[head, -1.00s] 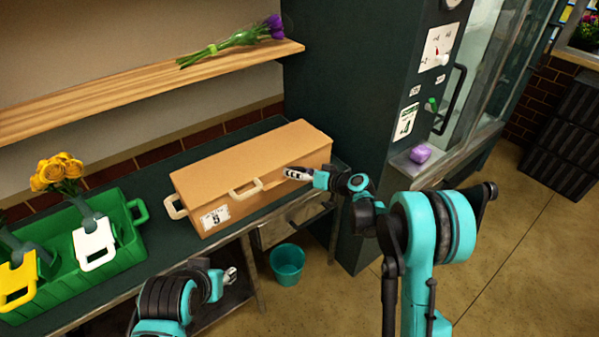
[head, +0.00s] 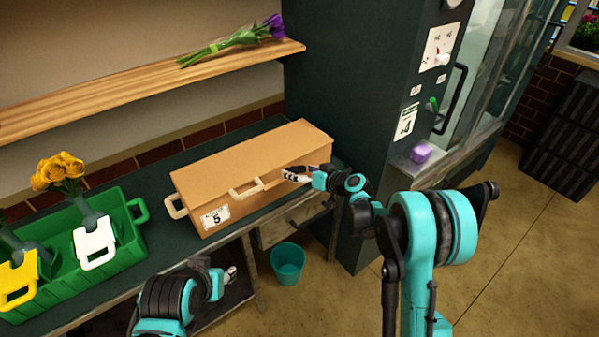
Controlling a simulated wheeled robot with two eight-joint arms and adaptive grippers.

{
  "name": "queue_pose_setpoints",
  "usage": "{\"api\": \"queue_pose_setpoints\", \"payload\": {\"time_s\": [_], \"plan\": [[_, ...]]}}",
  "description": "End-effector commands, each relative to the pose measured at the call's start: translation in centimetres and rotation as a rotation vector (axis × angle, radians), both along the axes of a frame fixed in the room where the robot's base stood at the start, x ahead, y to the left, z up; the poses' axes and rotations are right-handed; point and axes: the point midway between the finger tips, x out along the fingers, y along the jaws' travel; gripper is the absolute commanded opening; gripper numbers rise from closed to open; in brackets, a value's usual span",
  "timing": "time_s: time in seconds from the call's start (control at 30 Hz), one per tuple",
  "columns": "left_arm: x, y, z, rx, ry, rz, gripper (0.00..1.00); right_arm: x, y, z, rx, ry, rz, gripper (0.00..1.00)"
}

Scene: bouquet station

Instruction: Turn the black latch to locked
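My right gripper (head: 287,175) is at the right part of the box's front face, to the right of the handle. Its fingers look pale and dark, and I cannot tell how far apart they are. No black latch can be made out clearly; the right gripper covers part of the box front. My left gripper (head: 232,274) is low, in front of the counter and away from the box; its fingers are too small to judge.
A green crate (head: 130,255) with yellow flowers (head: 58,170) and tagged holders stands left on the counter. A wooden shelf (head: 130,88) above carries a purple bouquet (head: 235,42). A dark cabinet (head: 345,100) stands right of the box. A teal bucket (head: 288,262) is on the floor.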

Motion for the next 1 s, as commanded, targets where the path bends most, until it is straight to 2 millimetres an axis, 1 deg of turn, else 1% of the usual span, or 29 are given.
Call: {"api": "queue_pose_setpoints", "payload": {"time_s": [0.2, 0.33, 0.43, 0.7, 0.83, 1.0], "plan": [[0.0, 0.0, 0.0, 0.000, 0.000, 0.000, 0.40, -0.1, -0.1, 0.0, 0.000, 0.000, 0.000, 0.90], [0.0, 0.0, 0.0, 0.000, 0.000, 0.000, 0.40, -0.7, -0.8, 0.4, 0.000, 0.001, -0.001, 0.90], [0.0, 0.0, 0.0, 0.000, 0.000, 0.000, 0.40, -1.9, -2.0, 1.1, 0.000, 0.000, -0.003, 0.90], [0.0, 0.0, 0.0, 0.000, 0.000, 0.000, 0.40, -5.9, -5.8, 3.2, 0.000, 0.001, -0.004, 0.90], [0.0, 0.0, 0.0, 0.000, 0.000, 0.000, 0.40, -7.2, -7.0, 3.9, 0.000, 0.001, -0.002, 0.90], [0.0, 0.0, 0.0, 0.000, 0.000, 0.000, 0.40, -8.0, -7.7, 4.3, 0.001, 0.001, 0.000, 0.90]]}}
